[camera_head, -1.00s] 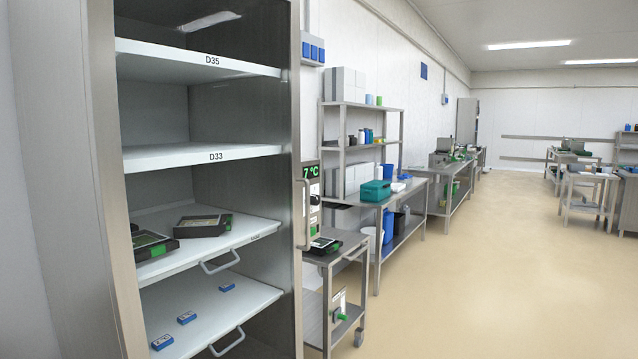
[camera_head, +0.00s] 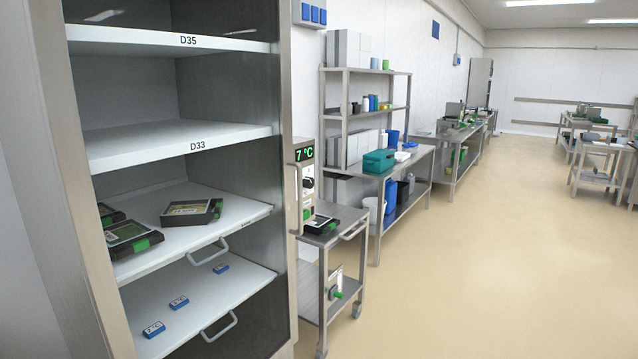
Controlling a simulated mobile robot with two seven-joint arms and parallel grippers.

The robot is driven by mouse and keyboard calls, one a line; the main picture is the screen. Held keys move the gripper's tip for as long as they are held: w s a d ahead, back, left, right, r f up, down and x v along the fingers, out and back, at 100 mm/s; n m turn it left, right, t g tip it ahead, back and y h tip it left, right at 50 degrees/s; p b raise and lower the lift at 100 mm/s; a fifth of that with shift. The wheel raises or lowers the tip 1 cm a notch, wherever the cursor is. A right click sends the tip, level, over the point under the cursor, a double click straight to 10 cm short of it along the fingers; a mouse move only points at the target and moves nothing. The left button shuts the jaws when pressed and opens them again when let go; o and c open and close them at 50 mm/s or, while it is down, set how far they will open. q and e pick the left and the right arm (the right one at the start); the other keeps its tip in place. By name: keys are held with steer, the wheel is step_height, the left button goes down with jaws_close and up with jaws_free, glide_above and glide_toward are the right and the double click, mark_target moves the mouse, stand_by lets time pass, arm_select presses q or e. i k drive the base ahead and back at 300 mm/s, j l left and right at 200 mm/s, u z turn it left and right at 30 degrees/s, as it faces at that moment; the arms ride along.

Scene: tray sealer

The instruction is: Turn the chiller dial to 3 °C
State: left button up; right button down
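The chiller is the tall steel cabinet (camera_head: 50,150) on the left, standing open with its shelves in view. A narrow control panel (camera_head: 304,205) is at its right side. Its green display (camera_head: 304,154) reads 7 °C. A dark round knob (camera_head: 308,183), which looks like the dial, sits below the display; its pointer is too small to read. A vertical handle is at the panel's left edge. Neither of my grippers is in view.
Shelves D35 (camera_head: 160,42) and D33 (camera_head: 180,146) are empty. Black trays (camera_head: 193,212) lie on the shelf below, small blue blocks (camera_head: 179,302) on the lowest. A steel cart (camera_head: 345,222) stands just right of the panel. The floor (camera_head: 480,260) on the right is clear.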

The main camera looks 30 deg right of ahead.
mark_target(308, 182)
steer(key=i+l, duration=0.15)
steer(key=l, duration=0.25)
steer(key=i+l+u, duration=0.1)
steer(key=l, duration=0.35)
steer(key=i+l, duration=0.2)
steer(key=l, duration=0.25)
steer(key=i+l+u, duration=0.1)
steer(key=l, duration=0.3)
steer(key=i+l, duration=0.15)
steer(key=l, duration=0.3)
steer(key=i+l+u, duration=0.1)
steer(key=l, duration=0.35)
steer(key=i+l, duration=0.15)
steer(key=l, duration=0.3)
steer(key=i+l, duration=0.1)
steer(key=l, duration=0.25)
steer(key=i+l+u, duration=0.1)
steer(key=l, duration=0.3)
steer(key=i+l, duration=0.15)
steer(key=l, duration=0.2)
steer(key=i+l+u, duration=0.1)
steer(key=l, duration=0.3)
